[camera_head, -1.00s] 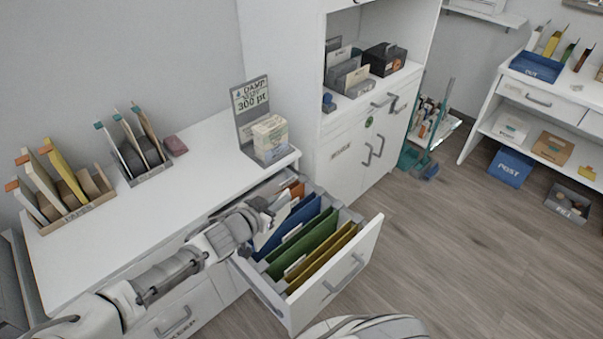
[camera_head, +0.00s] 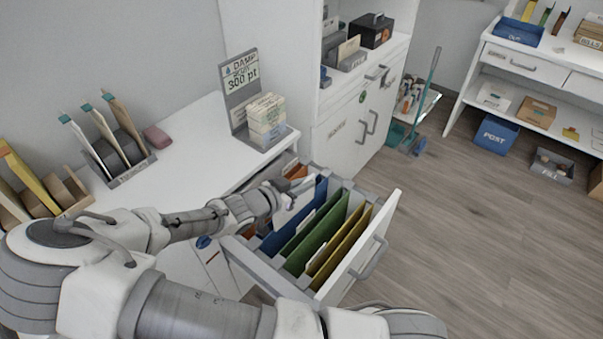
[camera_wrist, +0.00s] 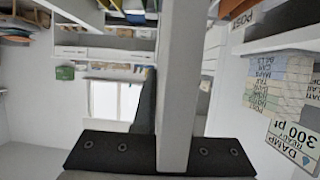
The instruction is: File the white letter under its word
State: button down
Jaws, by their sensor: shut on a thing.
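My gripper (camera_head: 282,194) is at the back left part of the open drawer (camera_head: 389,226), shut on the white letter (camera_head: 294,209). In the wrist view the letter (camera_wrist: 180,70) shows nearly edge-on as a tall pale strip between the jaws. In the head view it slants in front of the blue folder (camera_head: 310,216), on the side towards the orange folder (camera_head: 297,172). I cannot tell how deep it sits. Green (camera_head: 322,232) and yellow (camera_head: 342,246) folders hang nearer the drawer front. The words on the folder tabs are too small to read.
On the desktop (camera_head: 190,135) stand a grey sign (camera_head: 239,84) reading "DAMP READY 300 pt" with a stack of cards (camera_head: 266,115), a pink block (camera_head: 157,137) and file racks (camera_head: 118,170). A tall cabinet (camera_head: 345,150) stands behind the drawer.

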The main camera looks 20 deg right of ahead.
jog(key=w+d+r+b, duration=0.1)
jog(key=w+r+b, duration=0.1)
jog(key=w+b, duration=0.5)
jog(key=shift+n+t+b, duration=0.3)
jog(key=shift+b, duration=0.05)
jog(key=shift+d+f+b, duration=0.1)
jog(key=shift+f+b, duration=0.05)
jog(key=shift+b, duration=0.7)
notch_tip(320, 180, down, 10)
jog(key=b, duration=0.8)
jog(key=shift+r+b, duration=0.25)
jog(key=shift+b, duration=0.1)
dwell(0.6)
